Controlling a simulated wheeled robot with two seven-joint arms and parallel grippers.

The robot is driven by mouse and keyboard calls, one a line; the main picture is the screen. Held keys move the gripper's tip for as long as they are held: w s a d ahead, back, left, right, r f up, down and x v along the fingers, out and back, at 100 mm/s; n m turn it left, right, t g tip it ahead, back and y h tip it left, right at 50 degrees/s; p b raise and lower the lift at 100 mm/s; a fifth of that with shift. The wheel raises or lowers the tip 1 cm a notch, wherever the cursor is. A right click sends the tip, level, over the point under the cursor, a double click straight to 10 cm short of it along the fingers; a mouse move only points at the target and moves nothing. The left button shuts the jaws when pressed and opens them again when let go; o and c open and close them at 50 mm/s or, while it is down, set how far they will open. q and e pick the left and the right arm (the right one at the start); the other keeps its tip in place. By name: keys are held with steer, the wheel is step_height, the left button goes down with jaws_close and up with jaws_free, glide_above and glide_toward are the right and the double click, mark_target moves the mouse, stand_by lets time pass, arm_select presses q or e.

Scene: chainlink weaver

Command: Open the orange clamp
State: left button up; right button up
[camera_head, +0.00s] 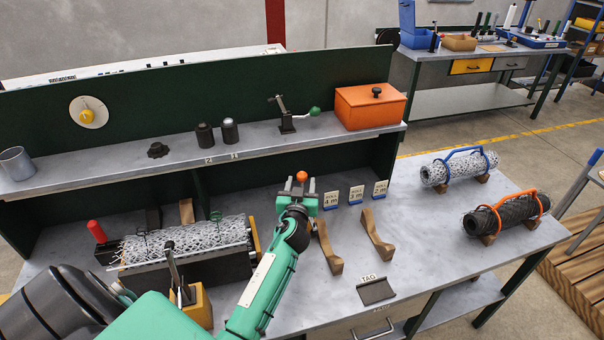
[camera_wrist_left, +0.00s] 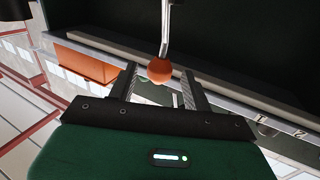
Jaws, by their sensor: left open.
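The orange clamp shows as a round orange knob (camera_head: 301,176) in the head view. In the left wrist view the same orange knob (camera_wrist_left: 160,70) sits on the end of a thin metal rod. The clamp's base is hidden behind my arm and gripper. My left gripper (camera_head: 301,184) is open, with its fingertips right at the knob. In the left wrist view the fingers of my left gripper (camera_wrist_left: 160,82) stand either side of the knob, with gaps visible; I cannot tell whether either touches it. My right gripper is not in view.
A mesh roll (camera_head: 200,238) lies in a fixture left of my arm. A green-knobbed clamp (camera_head: 288,122) and an orange box (camera_head: 370,106) stand on the upper shelf. Wooden cradles (camera_head: 376,235) and a tag plate (camera_head: 376,291) sit right of my arm. The bench between them is clear.

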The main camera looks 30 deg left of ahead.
mark_target(301, 181)
arm_select(q)
steer(key=shift+x, duration=1.05)
steer(key=shift+w+a, duration=0.3)
steer(key=shift+w, duration=0.25)
steer(key=shift+c, duration=0.4)
jaws_close()
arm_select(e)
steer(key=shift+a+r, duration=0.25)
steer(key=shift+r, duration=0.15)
